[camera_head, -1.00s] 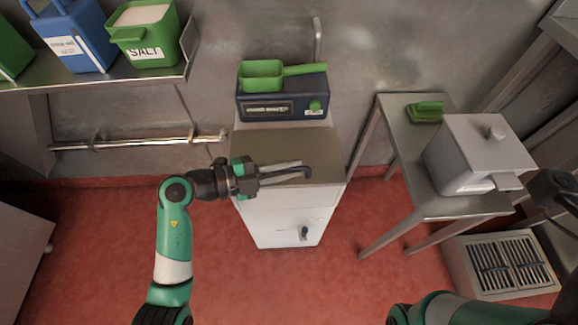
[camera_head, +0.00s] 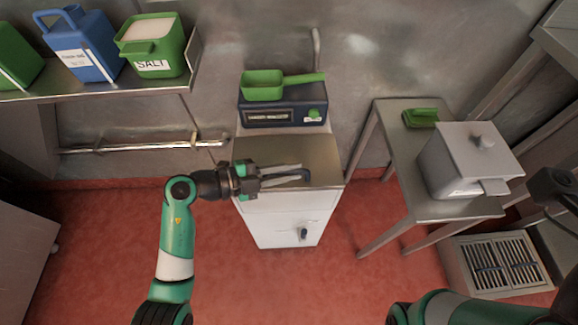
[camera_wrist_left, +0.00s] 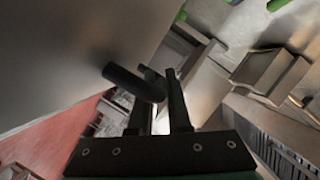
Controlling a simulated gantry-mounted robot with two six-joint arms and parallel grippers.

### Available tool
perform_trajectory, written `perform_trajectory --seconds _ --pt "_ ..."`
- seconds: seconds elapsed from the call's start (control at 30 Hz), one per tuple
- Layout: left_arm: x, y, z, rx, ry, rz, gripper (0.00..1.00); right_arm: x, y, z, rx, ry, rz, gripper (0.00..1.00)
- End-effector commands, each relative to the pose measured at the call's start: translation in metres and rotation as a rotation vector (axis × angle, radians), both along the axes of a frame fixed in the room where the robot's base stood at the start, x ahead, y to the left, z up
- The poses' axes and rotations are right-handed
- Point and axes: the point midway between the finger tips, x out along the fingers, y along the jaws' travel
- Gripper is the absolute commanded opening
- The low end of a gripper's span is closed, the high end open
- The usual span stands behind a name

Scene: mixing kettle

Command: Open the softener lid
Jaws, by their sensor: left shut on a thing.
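The softener is a white cabinet (camera_head: 282,222) with a flat steel lid (camera_head: 288,150) on top and a dark blue control box (camera_head: 284,113) behind it. A dark bar handle (camera_head: 304,174) is at the lid's front edge; it also shows in the left wrist view (camera_wrist_left: 135,82). The lid looks closed. My left gripper (camera_head: 290,173) is shut on the handle at the front of the lid. In the left wrist view the handle runs into the gap between the fingers (camera_wrist_left: 158,100).
A green scoop (camera_head: 265,86) lies on the control box. A steel table (camera_head: 400,165) at the right bears a grey lidded box (camera_head: 462,165) and a green brush (camera_head: 420,118). A shelf (camera_head: 165,82) at the upper left holds a salt tub (camera_head: 152,50) and a blue jug (camera_head: 78,50).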

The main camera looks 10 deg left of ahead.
Motion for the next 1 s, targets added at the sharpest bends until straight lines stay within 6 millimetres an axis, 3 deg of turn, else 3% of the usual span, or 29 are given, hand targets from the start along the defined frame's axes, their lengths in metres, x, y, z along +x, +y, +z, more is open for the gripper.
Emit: perform_trajectory --seconds 0.03,0.1,0.4,0.63,1.0 --pt "0.002 0.001 0.018 -0.006 0.023 0.001 0.0 0.0 0.0 0.025 0.0 -0.001 0.0 0.5" --pt "0.004 0.001 0.025 -0.014 0.061 0.002 0.0 0.0 0.0 0.043 0.0 -0.001 0.0 0.5" --pt "0.022 0.005 0.051 -0.056 0.263 0.001 0.0 0.0 0.0 0.101 0.0 -0.001 0.0 0.5" --pt "0.038 0.007 0.06 -0.088 0.415 -0.001 0.0 0.0 0.0 0.105 0.0 0.0 0.0 0.5" --pt "0.051 0.01 0.07 -0.087 0.413 0.001 0.0 0.0 0.0 0.101 0.0 0.0 0.0 0.5"
